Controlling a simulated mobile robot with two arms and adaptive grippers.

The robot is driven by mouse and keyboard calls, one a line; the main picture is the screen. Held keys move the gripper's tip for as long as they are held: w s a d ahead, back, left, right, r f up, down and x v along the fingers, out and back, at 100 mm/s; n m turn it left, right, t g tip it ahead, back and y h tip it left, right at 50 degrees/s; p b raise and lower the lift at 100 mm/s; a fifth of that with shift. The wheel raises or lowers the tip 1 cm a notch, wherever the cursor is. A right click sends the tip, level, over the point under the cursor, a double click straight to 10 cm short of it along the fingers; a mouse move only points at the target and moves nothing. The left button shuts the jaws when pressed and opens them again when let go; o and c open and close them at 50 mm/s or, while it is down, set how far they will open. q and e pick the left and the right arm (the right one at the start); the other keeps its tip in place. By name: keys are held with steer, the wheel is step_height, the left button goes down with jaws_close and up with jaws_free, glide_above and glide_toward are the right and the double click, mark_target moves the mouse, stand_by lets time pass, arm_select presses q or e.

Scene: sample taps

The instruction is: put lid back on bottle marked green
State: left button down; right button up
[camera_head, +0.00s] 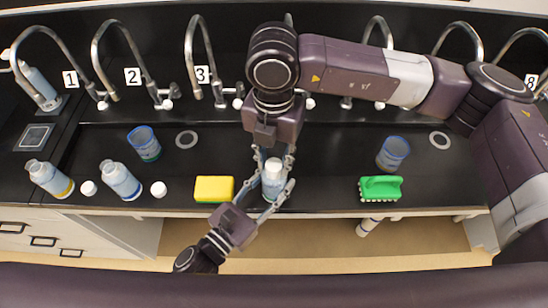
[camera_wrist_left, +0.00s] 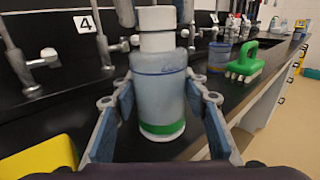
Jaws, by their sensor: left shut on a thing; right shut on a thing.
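The green-marked bottle (camera_wrist_left: 160,95) stands upright at the counter's front, with a green band near its base in the left wrist view. It also shows in the head view (camera_head: 271,187). My left gripper (camera_head: 273,188) is shut around its body from the front. A white lid (camera_wrist_left: 155,17) is directly above the bottle's white neck (camera_wrist_left: 158,41), in line with it. My right gripper (camera_head: 273,164) comes down from above and is shut on the lid, its blue pads on either side. I cannot tell whether the lid is seated on the neck.
A yellow sponge (camera_head: 213,189) lies left of the bottle; a green brush (camera_head: 380,188) lies right. Yellow-marked (camera_head: 48,178) and blue-marked (camera_head: 120,180) bottles stand open at left beside loose lids (camera_head: 88,188) (camera_head: 158,189). Blue-rimmed beakers (camera_head: 144,143) (camera_head: 393,153) stand farther back, before the taps.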

steer(key=m, duration=1.1)
steer(key=o, duration=0.7)
steer(key=shift+r, duration=0.1)
steer(key=shift+r, duration=2.15)
steer(key=shift+c, duration=0.5)
